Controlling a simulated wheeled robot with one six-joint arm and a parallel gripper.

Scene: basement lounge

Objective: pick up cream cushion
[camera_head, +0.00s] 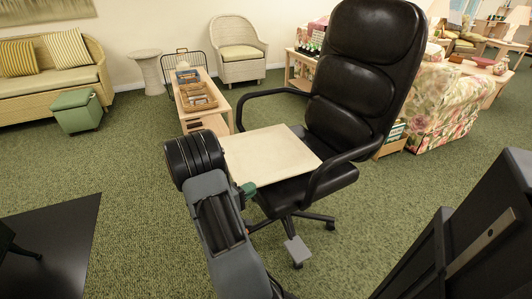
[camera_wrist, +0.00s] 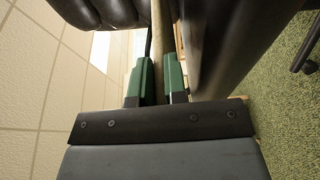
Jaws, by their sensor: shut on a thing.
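The cream cushion (camera_head: 268,155) is a flat, square, pale slab over the seat of the black office chair (camera_head: 362,75), between its armrests. My gripper (camera_head: 247,190) is at the cushion's near edge, with a green finger showing there. In the wrist view, the green fingers of my gripper (camera_wrist: 161,82) are shut on the edge of the cushion (camera_wrist: 164,40), which shows as a thin pale strip. Dark padded chair parts lie on both sides of it. I cannot tell whether the cushion still touches the seat.
The chair's near armrest (camera_head: 335,165) rises close to the cushion's right side. A low wooden table (camera_head: 222,103) with baskets stands behind to the left. A dark panel (camera_head: 480,240) fills the lower right. Green carpet is open to the left.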

